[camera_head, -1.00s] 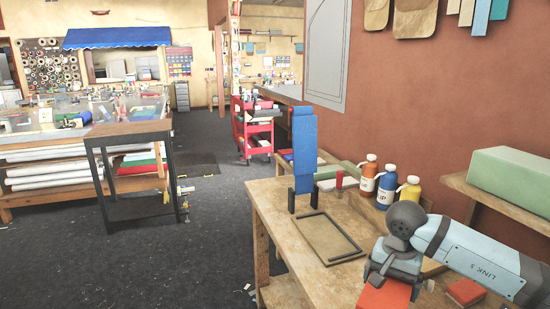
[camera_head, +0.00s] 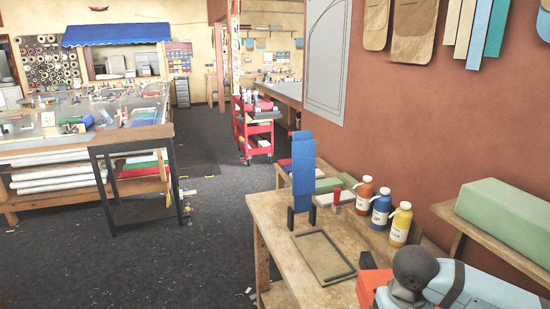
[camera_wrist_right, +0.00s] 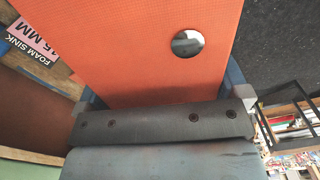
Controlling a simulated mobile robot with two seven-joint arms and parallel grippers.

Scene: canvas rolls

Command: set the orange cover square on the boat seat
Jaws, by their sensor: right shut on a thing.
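The orange cover (camera_wrist_right: 150,45) fills the upper middle of the right wrist view, with a shiny dark round dome on it. My right gripper (camera_wrist_right: 162,90) is shut on the cover's near edge. In the head view a strip of the orange cover (camera_head: 371,285) shows beside my wrist at the bottom right, over or near the bench; its height is unclear. The likely boat seat is a flat tan panel (camera_head: 322,257) with dark strips along two sides, lying bare on the bench. A blue upright panel (camera_head: 303,178) stands behind it between two black posts. My left gripper is not seen.
Red, blue and yellow bottles (camera_head: 381,209) stand at the back of the wooden bench (camera_head: 268,218). A green block (camera_head: 505,215) lies on a shelf at right. A pink tag (camera_wrist_right: 33,40) lies beyond the cover. Open floor (camera_head: 225,225) lies left of the bench.

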